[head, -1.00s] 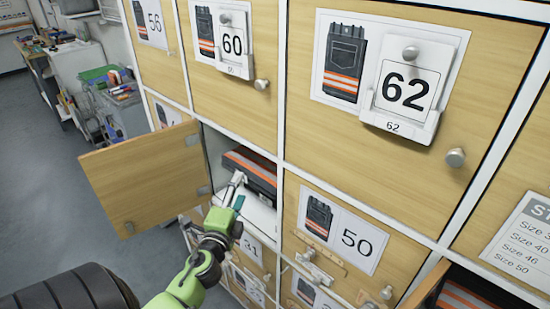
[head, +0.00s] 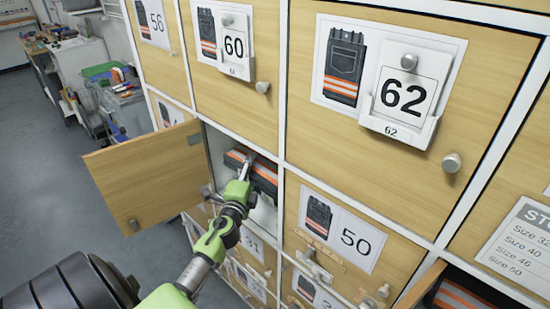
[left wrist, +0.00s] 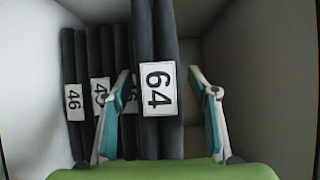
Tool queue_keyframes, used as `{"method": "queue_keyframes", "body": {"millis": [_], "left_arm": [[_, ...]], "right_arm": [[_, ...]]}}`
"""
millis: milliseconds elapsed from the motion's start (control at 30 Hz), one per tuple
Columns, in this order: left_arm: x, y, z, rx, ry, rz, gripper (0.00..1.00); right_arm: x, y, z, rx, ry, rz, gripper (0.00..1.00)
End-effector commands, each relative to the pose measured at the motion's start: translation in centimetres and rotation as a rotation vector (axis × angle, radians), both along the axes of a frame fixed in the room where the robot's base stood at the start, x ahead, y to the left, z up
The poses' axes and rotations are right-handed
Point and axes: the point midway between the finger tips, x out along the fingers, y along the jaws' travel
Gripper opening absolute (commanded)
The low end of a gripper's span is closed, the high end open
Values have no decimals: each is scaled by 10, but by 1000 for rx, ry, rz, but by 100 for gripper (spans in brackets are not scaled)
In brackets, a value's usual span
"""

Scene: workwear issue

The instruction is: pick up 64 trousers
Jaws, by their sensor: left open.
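The 64 trousers (left wrist: 158,125) are dark and folded, with a white label reading 64, and stand upright in the left wrist view. My left gripper (left wrist: 158,75) is open, one teal-padded finger on each side of them. The fingers look apart from the cloth. In the head view, my left gripper (head: 246,164) reaches into an open locker compartment, at dark folded trousers with orange stripes (head: 265,178). The 64 label cannot be seen there, and my gripper hides part of the stack. My right gripper is not in view.
To the left in the compartment stand several other labelled trousers (left wrist: 74,95), one marked 46. The open wooden door (head: 140,180) hangs left of my arm. Closed doors marked 60 (head: 250,95), 62 (head: 340,150) and 50 (head: 330,225) surround the opening. Room right of the 64 trousers is clear.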

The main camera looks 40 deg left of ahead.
Motion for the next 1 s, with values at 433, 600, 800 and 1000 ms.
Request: {"method": "queue_keyframes", "body": {"millis": [433, 600, 800, 1000], "left_arm": [[0, 0, 3, 2, -6, 0, 0], [-1, 1, 5, 2, -4, 0, 0], [-4, 1, 20, 5, -8, -1, 0], [-4, 1, 53, 6, -8, -2, 0]], "right_arm": [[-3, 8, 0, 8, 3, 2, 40], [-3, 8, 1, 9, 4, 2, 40], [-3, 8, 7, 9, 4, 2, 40], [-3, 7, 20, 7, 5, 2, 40]]}}
